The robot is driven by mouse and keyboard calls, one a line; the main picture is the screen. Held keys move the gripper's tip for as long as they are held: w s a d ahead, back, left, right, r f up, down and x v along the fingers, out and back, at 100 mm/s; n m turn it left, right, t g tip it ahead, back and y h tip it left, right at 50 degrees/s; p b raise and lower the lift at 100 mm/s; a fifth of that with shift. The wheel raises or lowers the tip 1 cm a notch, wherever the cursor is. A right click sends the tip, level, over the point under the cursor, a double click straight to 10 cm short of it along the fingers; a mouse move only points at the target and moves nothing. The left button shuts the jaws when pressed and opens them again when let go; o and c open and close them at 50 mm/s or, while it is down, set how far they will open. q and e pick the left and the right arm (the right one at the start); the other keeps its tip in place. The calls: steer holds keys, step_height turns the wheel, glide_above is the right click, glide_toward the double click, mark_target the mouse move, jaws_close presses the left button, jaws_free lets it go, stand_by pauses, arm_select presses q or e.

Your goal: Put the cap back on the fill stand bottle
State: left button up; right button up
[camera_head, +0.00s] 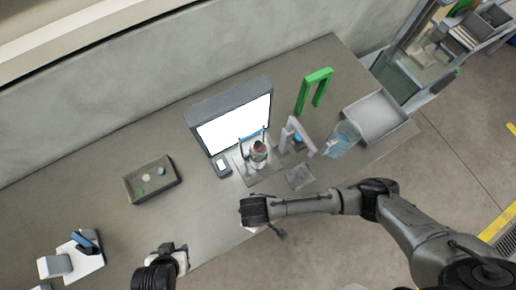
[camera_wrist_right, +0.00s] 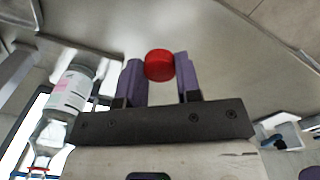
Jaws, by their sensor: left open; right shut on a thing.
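My right gripper (camera_wrist_right: 158,88) is shut on a red cap (camera_wrist_right: 159,65), which sits between its two purple fingers in the right wrist view. In the head view the right gripper (camera_head: 253,212) hangs in front of the fill stand, and the cap cannot be made out there. The bottle (camera_head: 258,156) stands upright in the fill stand, in front of the screen. A bottle with a pink and white label (camera_wrist_right: 72,88) shows left of the fingers in the right wrist view, apart from the cap. My left gripper (camera_head: 176,252) is open near the table's front edge, away from the bottle.
A screen (camera_head: 235,120) stands behind the bottle. Right of it are a grey bracket (camera_head: 296,135), a green frame (camera_head: 315,85), a clear bluish bottle (camera_head: 342,139) and a grey tray (camera_head: 375,118). A dark tray (camera_head: 151,180) with small items lies left.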

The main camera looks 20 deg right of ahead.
steer(key=w+d+r+m, duration=0.4)
steer(key=w+d+r, duration=0.2)
steer(key=w+r, duration=0.3)
steer(key=w+d+r+m, duration=0.4)
steer(key=w+d+r, duration=0.25)
steer(key=w, duration=0.45)
steer(key=w+d+r, duration=0.1)
steer(key=w+r, duration=0.2)
steer(key=r, duration=0.5)
steer(key=w+d+r, duration=0.2)
steer(key=w+r, duration=0.2)
steer(key=r, duration=0.4)
steer(key=w+d+r+m, duration=0.1)
steer(key=w+d+r, duration=0.1)
steer(key=r, duration=0.6)
steer(key=shift+w, duration=0.7)
steer(key=shift+w+f, duration=0.1)
